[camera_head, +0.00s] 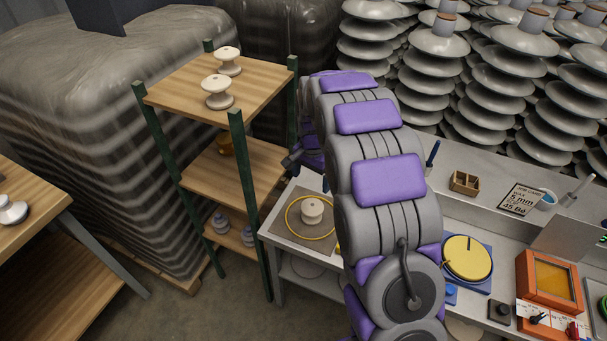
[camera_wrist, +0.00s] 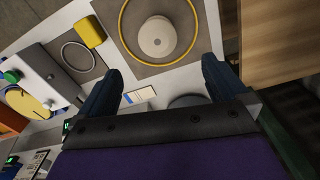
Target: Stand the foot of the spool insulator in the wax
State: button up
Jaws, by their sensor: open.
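A pale spool insulator (camera_head: 312,209) stands upright on a grey-brown mat inside a yellow ring on the workbench; it also shows from above in the wrist view (camera_wrist: 155,37). An orange-framed square box (camera_head: 551,279) with an amber surface, which looks like the wax bath, sits at the bench's right. My gripper (camera_wrist: 160,78) is open and empty. In the wrist view its two dark fingers point toward the mat, with the spool beyond and between their tips, apart from them. In the head view my arm hides most of the gripper.
A wooden shelf rack (camera_head: 225,85) with two white spools stands left of the bench. A yellow disc on a blue base (camera_head: 466,258), a small wooden box (camera_head: 465,182) and a printed card (camera_head: 521,198) are on the bench. Tall insulator stacks (camera_head: 440,50) stand behind.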

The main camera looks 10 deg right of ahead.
aim_at(316, 204)
jog(key=f, duration=0.3)
jog(key=f+b, duration=0.1)
jog(key=f, duration=0.3)
jog(key=a+f+b, duration=0.1)
jog(key=f, duration=0.2)
jog(key=shift+s+f, duration=0.1)
jog(key=shift+f, duration=0.25)
jog(key=d+f, duration=0.1)
jog(key=d+f+b, duration=0.1)
jog(key=f, duration=0.1)
jog(key=d+f, duration=0.1)
jog(key=f, duration=0.1)
jog(key=shift+d+f, duration=0.1)
jog(key=shift+f, duration=0.05)
jog(key=shift+f+b, duration=0.3)
jog(key=shift+a+f, duration=0.4)
jog(key=shift+a, duration=0.85)
jog(key=shift+d, duration=0.75)
jog(key=shift+c, duration=1.2)
jog(key=shift+d, duration=0.3)
jog(key=c, duration=0.3)
jog(key=shift+a, duration=0.8)
jog(key=c, duration=0.6)
jog(key=o, duration=0.9)
jog(key=shift+o, duration=0.7)
jog(key=shift+d, duration=0.1)
jog(key=shift+o, duration=0.3)
jog(key=shift+d, duration=0.5)
